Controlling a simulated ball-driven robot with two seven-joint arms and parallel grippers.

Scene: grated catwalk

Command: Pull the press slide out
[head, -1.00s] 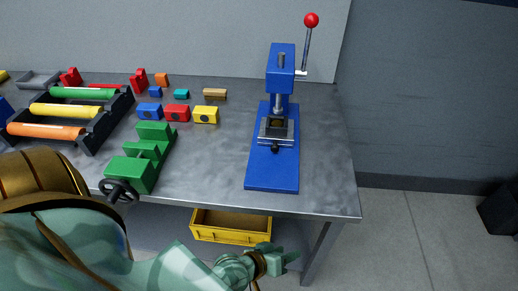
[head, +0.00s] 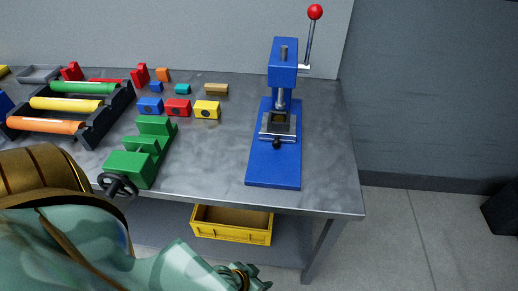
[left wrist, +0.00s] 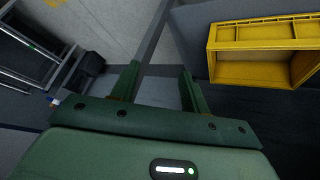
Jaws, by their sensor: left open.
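The blue press (head: 283,62) stands upright on the right part of the metal bench, with its red-balled lever (head: 315,12) raised. Its silver press slide (head: 292,128) sits on the blue base below the ram, with a dark recess in the middle and a black knob (head: 277,143) at its front. My left gripper (head: 262,284) is low at the bottom edge, below the bench top and well apart from the slide. In the left wrist view its two green fingers (left wrist: 158,84) are spread with nothing between them. My right gripper is not in view.
A yellow bin (head: 232,236) sits under the bench. A green vise (head: 140,155), coloured blocks (head: 178,108) and a black rack with coloured rollers (head: 92,130) occupy the bench's left. The bench top (head: 215,165) between vise and press is clear.

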